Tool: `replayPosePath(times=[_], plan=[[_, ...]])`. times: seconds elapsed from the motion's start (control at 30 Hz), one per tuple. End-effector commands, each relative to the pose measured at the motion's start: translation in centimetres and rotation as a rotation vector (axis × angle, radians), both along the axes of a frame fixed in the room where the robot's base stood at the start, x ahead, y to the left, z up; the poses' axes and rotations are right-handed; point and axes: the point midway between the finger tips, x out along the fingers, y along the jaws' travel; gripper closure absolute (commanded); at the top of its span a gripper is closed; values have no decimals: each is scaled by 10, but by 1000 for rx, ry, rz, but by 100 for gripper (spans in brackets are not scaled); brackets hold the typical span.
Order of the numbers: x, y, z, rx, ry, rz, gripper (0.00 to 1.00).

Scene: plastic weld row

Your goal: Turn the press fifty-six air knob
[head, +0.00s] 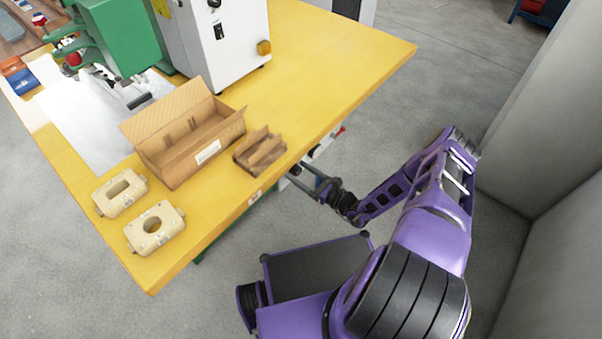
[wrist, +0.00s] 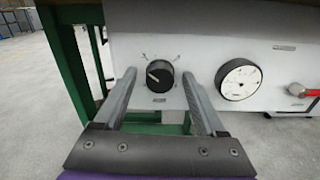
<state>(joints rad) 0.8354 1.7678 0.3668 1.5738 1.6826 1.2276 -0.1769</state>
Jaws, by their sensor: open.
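The air knob (wrist: 159,75) is a round black knob with a white pointer line, on a pale panel in the wrist view. Its pointer is toward the upper left. My gripper (wrist: 165,80) is open, with one finger on each side of the knob in the picture. I cannot tell whether the fingers touch it. In the head view my gripper (head: 297,176) is at the table's front edge, partly hidden below it. The knob is hidden in the head view.
A white gauge (wrist: 240,79) and a red-handled valve (wrist: 299,89) sit right of the knob. A green frame leg (wrist: 68,62) stands at left. The yellow table (head: 330,70) carries an open cardboard box (head: 178,158), a small brown tray (head: 260,160) and two cream blocks (head: 157,238).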

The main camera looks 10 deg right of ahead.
Motion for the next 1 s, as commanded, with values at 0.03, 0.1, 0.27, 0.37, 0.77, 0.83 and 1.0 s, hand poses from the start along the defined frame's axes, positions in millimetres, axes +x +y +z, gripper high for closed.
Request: replayPosePath(times=[0.03,0.1,0.27,0.37,0.77,0.83,1.0], plan=[[0,0,0,0,0,0,27],[0,0,0,0,0,0,27],[0,0,0,0,0,0,52],[0,0,0,0,0,0,70],[-1,0,0,6,4,1,100],[-1,0,-1,15,11,1,100],[-1,-1,-2,68,49,0,100]])
